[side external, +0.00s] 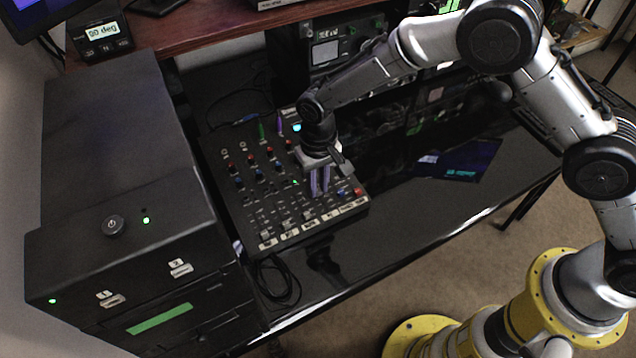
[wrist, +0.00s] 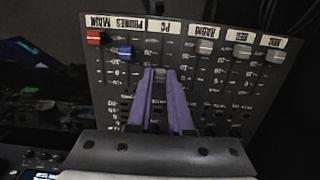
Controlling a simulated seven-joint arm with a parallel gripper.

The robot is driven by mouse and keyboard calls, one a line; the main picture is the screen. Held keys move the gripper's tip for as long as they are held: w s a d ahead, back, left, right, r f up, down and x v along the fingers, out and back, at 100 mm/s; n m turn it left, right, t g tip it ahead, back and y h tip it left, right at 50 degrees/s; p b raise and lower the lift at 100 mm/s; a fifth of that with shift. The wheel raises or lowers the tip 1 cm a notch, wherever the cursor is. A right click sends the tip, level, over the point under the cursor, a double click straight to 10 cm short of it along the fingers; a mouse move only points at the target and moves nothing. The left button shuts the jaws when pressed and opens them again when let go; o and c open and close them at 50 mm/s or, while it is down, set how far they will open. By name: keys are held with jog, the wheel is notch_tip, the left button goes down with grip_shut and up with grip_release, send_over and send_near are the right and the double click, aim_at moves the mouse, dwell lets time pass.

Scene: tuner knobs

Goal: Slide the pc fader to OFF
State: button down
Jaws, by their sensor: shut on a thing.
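The mixer panel (side external: 262,213) lies on the black desk, and it also fills the upper part of the wrist view (wrist: 185,50). The PC label (wrist: 153,27) reads upside down in the wrist view. My gripper (side external: 319,191) points down over the panel's front right. In the wrist view its purple fingers (wrist: 160,76) are closed around the grey PC fader cap (wrist: 160,72), in the column below the PC label. The cap sits farther from its label than the neighbouring caps. In the side view the fingers hide it.
A red fader cap (wrist: 93,37) and a blue one (wrist: 125,51) stand left of the PC column in the wrist view. A grey cap (wrist: 205,47) is to the right. Knobs (side external: 260,165) rise behind the faders. A black cabinet (side external: 130,230) stands left of the panel.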

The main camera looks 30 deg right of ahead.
aim_at(328, 210)
jog(key=shift+s+f, duration=0.2)
jog(key=shift+s, duration=2.1)
jog(key=c, duration=0.8)
grip_release()
jog(key=shift+w+r, duration=0.1)
jog(key=shift+r, duration=0.2)
notch_tip(328, 210, up, 13)
jog(key=shift+r, duration=0.1)
